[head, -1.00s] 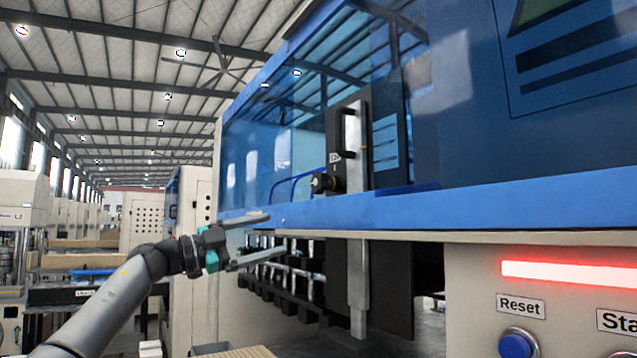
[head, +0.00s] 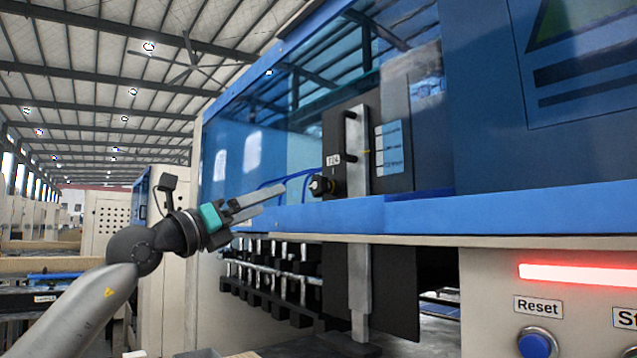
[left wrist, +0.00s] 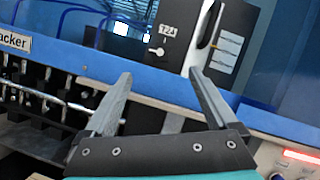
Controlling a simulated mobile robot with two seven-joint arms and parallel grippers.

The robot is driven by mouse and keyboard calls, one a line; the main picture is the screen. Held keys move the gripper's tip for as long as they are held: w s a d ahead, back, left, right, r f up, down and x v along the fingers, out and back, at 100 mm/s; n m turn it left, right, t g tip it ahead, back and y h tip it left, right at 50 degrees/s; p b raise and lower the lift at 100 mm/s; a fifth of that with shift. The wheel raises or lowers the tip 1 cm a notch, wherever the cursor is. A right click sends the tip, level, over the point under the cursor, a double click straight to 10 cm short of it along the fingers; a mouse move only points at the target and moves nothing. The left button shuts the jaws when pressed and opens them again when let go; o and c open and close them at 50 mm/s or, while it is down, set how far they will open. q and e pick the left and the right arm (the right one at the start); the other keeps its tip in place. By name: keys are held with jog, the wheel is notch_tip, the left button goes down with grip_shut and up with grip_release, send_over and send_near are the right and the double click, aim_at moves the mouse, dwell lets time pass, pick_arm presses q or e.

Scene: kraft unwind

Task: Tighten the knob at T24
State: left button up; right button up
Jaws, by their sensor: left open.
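The knob (head: 322,186) is small and black and sits on a dark upright plate just below the white T24 label (head: 333,160). In the left wrist view the label (left wrist: 167,31) shows near the top, with the knob (left wrist: 156,50) below it, small and hard to make out. My left gripper (head: 279,197) is open and empty. It is to the left of the knob and slightly lower in the head view, apart from it. In the left wrist view its two fingers (left wrist: 161,75) point up toward the plate. My right gripper is not in view.
A blue machine frame rail (head: 420,212) runs across below the plate. A Reset button (head: 538,343) and red light bar (head: 580,273) are at lower right.

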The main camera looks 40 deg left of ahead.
aim_at(314, 183)
pick_arm(q)
jog(key=p+x, duration=1.1)
jog(key=x, duration=0.2)
jog(key=shift+w+r, duration=0.25)
jog(key=shift+w, duration=0.1)
jog(key=shift+w+d+r+p, duration=0.15)
jog(key=shift+w+p, duration=0.25)
jog(key=shift+w, duration=0.3)
jog(key=c, duration=1.4)
